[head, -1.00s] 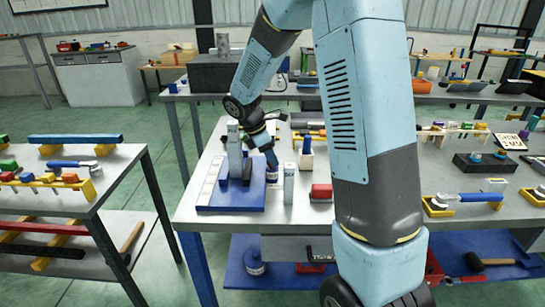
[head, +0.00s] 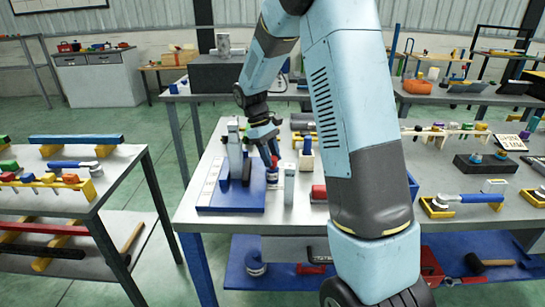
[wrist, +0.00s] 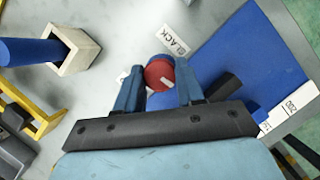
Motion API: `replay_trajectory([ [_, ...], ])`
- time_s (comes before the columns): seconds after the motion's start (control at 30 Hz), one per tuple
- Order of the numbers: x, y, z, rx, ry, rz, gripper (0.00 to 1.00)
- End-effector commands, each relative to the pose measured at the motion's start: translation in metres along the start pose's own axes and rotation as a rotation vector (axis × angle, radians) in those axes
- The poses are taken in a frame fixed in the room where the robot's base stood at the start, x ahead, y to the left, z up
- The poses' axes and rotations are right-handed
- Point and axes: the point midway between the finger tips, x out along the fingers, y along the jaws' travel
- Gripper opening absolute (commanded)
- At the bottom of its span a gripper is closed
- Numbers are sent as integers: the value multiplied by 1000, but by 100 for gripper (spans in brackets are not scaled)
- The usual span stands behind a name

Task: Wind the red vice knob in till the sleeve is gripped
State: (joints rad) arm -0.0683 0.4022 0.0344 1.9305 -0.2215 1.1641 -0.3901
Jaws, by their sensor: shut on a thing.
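The red vice knob (wrist: 159,74) shows between my gripper's two blue fingers in the wrist view, with a blue part around it. My gripper (head: 271,158) points down over the right side of the blue vice plate (head: 230,206) and is shut on the knob, which shows small in the head view (head: 272,173). The plate (wrist: 250,55) also shows right of the fingers in the wrist view. A grey upright block (head: 234,150) and dark pieces (head: 247,170) stand on the plate. I cannot make out the sleeve or whether the jaws touch it.
A blue-handled piece in a pale square holder (wrist: 75,50) is at upper left in the wrist view.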

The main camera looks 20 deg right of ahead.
Motion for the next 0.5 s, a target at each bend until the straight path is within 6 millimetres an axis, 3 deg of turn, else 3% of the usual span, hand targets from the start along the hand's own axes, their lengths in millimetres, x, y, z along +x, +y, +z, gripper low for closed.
replay_trajectory([
  [0.5,3,0,2,451,-9,-193,7],
])
